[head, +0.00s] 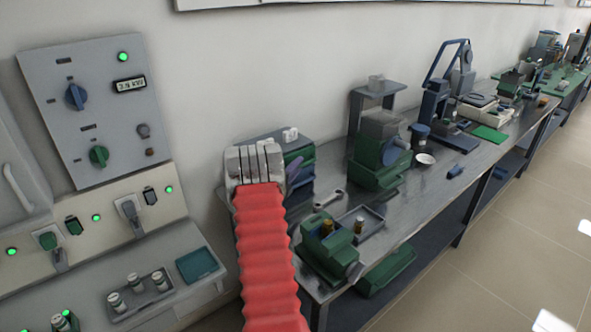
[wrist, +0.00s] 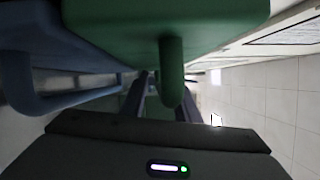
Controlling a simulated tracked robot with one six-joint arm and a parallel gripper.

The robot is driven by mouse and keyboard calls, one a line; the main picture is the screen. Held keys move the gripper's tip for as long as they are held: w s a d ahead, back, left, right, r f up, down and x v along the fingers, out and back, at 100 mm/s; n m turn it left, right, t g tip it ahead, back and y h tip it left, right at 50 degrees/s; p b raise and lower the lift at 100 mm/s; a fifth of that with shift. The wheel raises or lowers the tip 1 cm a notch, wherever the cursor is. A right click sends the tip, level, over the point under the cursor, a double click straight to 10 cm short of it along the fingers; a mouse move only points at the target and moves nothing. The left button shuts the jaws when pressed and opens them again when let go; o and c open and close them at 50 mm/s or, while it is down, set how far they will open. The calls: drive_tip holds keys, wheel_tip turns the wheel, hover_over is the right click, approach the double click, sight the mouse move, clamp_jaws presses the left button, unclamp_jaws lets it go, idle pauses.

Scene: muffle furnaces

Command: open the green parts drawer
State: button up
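The green parts drawer (wrist: 120,22) fills the top of the wrist view, its bar handle (wrist: 172,72) hanging toward my gripper. My gripper (wrist: 162,100) is open, its two dark fingers apart near that handle. The handle's end appears between the fingers or just in front of them; I cannot tell whether they touch. In the head view my gripper (head: 255,162) is at the small drawer cabinet (head: 278,138) on the bench and hides part of it. A green drawer front (head: 300,156) shows at its right. The drawer's opening is not clear.
A blue drawer with its own handle (wrist: 40,98) is close at left in the wrist view. On the steel bench (head: 330,178) are a wrench (head: 330,199), a grey tray (head: 372,212) and green machines (head: 380,160). A control panel (head: 90,110) stands left.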

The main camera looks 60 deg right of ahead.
drive_tip(key=shift+c, duration=0.2)
clamp_jaws()
drive_tip(key=shift+f, duration=0.1)
